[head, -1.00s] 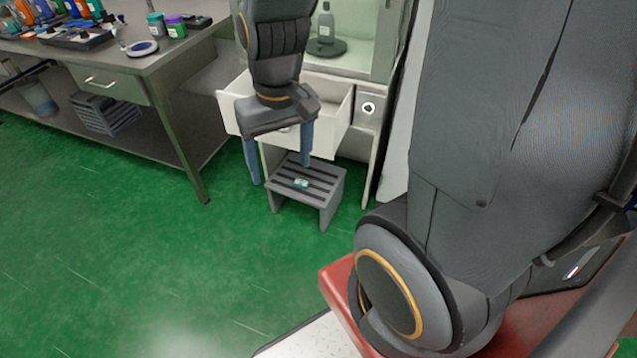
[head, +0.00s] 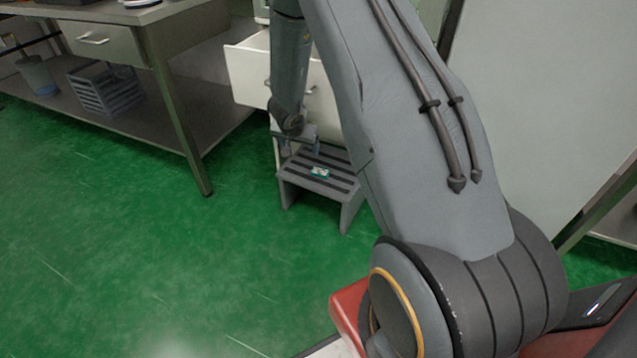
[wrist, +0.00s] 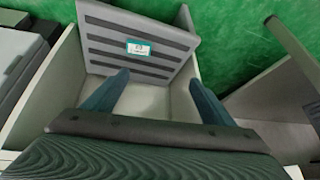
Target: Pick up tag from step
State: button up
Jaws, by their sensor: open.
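The tag (head: 320,172) is a small white and green card lying flat on top of the grey step (head: 300,182), a low stool with dark slats. In the wrist view the tag (wrist: 138,48) lies on the slatted step top (wrist: 112,27), ahead of the fingers. My gripper (wrist: 152,82) is open and empty, its two blue-grey fingers spread, with the tag beyond the tips and apart from them. In the head view my gripper (head: 297,147) is at the back left of the step, partly hidden behind my own arm.
An open white drawer (head: 247,75) stands out above and behind the step. A metal workbench (head: 165,60) with a leg (head: 190,150) and a lower shelf holding a grey basket (head: 105,92) is at the left. The green floor (head: 120,240) in front is clear.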

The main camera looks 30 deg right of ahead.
jog(key=m+g+h+b, duration=0.1)
jog(key=m+h+b, duration=0.1)
jog(key=b, duration=0.2)
send_near(320, 172)
jog(key=shift+w+d+f, duration=0.35)
jog(key=shift+w+f, duration=0.25)
jog(key=shift+b+x, duration=1.35)
jog(key=shift+x, duration=1.65)
jog(key=shift+s, duration=0.2)
jog(key=shift+c, duration=0.3)
jog(key=c, duration=1.1)
